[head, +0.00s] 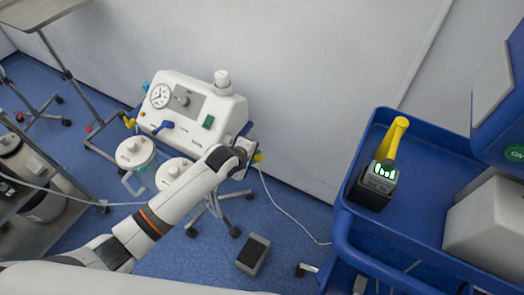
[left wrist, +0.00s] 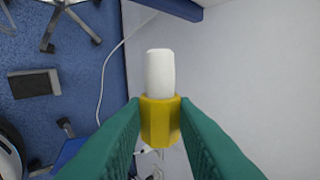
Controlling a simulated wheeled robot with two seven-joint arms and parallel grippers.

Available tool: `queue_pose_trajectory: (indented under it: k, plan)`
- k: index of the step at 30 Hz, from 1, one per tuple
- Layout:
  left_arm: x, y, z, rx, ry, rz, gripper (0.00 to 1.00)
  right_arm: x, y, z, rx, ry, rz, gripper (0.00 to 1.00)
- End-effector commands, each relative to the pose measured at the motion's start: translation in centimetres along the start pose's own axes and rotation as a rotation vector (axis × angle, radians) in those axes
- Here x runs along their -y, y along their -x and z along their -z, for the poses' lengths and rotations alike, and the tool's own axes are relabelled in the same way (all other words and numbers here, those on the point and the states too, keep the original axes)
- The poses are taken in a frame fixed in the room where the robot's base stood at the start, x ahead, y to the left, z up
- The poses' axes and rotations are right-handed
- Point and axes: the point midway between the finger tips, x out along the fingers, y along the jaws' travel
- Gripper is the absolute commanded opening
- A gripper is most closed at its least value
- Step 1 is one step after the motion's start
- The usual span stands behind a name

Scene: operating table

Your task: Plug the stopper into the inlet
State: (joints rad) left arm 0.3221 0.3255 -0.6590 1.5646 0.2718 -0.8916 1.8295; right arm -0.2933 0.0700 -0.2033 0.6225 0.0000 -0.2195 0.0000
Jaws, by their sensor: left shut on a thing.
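The stopper has a yellow grip and a white rounded tip. In the left wrist view my left gripper (left wrist: 160,128) is shut on the yellow part of the stopper (left wrist: 160,75), with one green finger on each side. The white tip points away from the fingers and touches nothing that I can see. In the head view my left gripper (head: 248,152) is at the right side of the white suction machine (head: 190,112), and a bit of the yellow stopper (head: 258,157) shows beside it. I cannot make out the inlet for sure. My right gripper is not in view.
Two white-lidded jars (head: 135,152) stand in front of the machine. A blue cart (head: 440,205) at the right carries a dark device (head: 374,188) with a yellow handle. A pedal (head: 253,254) and a cable lie on the blue floor. A wall is behind.

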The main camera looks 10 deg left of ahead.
Motion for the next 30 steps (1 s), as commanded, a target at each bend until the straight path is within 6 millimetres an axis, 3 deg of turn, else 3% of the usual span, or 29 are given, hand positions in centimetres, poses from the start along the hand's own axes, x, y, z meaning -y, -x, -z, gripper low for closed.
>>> queue_pose_trajectory:
  k: [3,13,20,30]
  plan:
    - [0.2,-0.8,0.1,0.017,0.019,0.024,0.0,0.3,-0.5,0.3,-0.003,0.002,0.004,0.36]
    - [0.3,-0.8,0.1,0.021,0.021,0.029,0.0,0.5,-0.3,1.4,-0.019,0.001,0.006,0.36]
    - [0.4,-0.5,0.2,0.017,0.024,0.028,0.0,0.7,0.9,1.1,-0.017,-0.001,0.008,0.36]
    - [0.2,-0.6,-2.9,0.019,0.02,0.029,0.0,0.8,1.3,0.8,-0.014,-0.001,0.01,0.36]
